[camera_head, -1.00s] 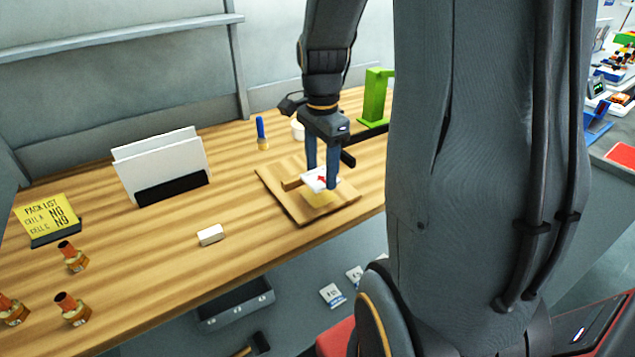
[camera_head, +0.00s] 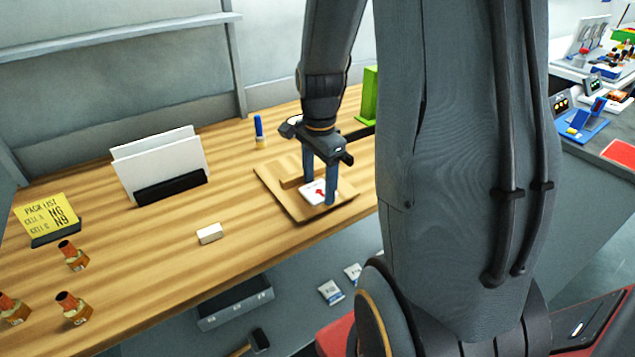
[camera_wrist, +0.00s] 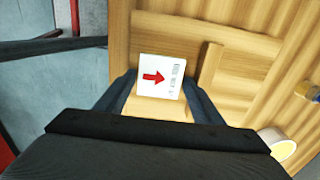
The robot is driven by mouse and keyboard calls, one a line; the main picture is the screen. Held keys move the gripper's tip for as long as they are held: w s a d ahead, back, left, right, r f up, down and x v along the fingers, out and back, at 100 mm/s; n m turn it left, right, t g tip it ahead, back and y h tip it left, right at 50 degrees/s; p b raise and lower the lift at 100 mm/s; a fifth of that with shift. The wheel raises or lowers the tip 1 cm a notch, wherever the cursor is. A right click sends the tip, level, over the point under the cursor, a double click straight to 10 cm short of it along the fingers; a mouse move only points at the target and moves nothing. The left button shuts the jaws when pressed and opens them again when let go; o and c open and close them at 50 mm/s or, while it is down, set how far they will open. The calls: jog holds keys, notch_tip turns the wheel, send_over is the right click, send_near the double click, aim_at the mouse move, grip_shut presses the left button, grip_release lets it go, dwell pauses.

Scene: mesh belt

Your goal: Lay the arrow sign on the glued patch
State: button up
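The arrow sign (camera_head: 316,195) is a small white plate with a red arrow and small dark marks. It lies flat at or just above the wooden board (camera_head: 268,183), on the table. In the wrist view the sign (camera_wrist: 155,85) sits between the two fingers, which meet its opposite edges. My gripper (camera_head: 319,187) points down and appears shut on the sign. The glued patch is not clearly seen; the sign seems to cover it. A pale area (camera_wrist: 160,109) shows beside the sign in the wrist view, but I cannot tell whether it is glue.
A raised wooden strip (camera_head: 291,182) lies on the board beside the sign. A blue-topped bottle (camera_head: 259,131) and a green stand (camera_head: 369,97) are behind. A white block (camera_head: 209,234) lies left of the board. A white roll (camera_wrist: 277,146) shows in the wrist view.

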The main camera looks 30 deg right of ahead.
aim_at(318, 191)
jog(key=shift+r, duration=0.1)
notch_tip(318, 191, up, 12)
jog(key=b, duration=0.2)
jog(key=s+a+f+n, duration=0.1)
jog(key=a+f+n, duration=0.1)
jog(key=n, duration=0.1)
jog(key=s+a+f+n, duration=0.1)
jog(key=a+f+n, duration=0.1)
jog(key=a+n, duration=0.1)
jog(key=s+a+f+n, duration=0.1)
jog(key=a+f+n, duration=0.1)
jog(key=a+n, duration=0.1)
jog(key=shift+s+f+n+t, duration=0.15)
jog(key=shift+f+n+t, duration=0.15)
jog(key=shift+f, duration=0.1)
jog(key=s+a+f+n, duration=0.1)
jog(key=n, duration=0.1)
jog(key=s+a+f+n, duration=0.1)
jog(key=a+f+n, duration=0.1)
jog(key=n, duration=0.1)
jog(key=s+a+f+n, duration=0.1)
jog(key=s+a+n, duration=0.1)
jog(key=shift+f+n, duration=0.15)
jog(key=shift+n, duration=0.15)
jog(key=shift+s+a+f+n, duration=0.15)
jog(key=shift+a+n, duration=0.1)
jog(key=shift+n, duration=0.05)
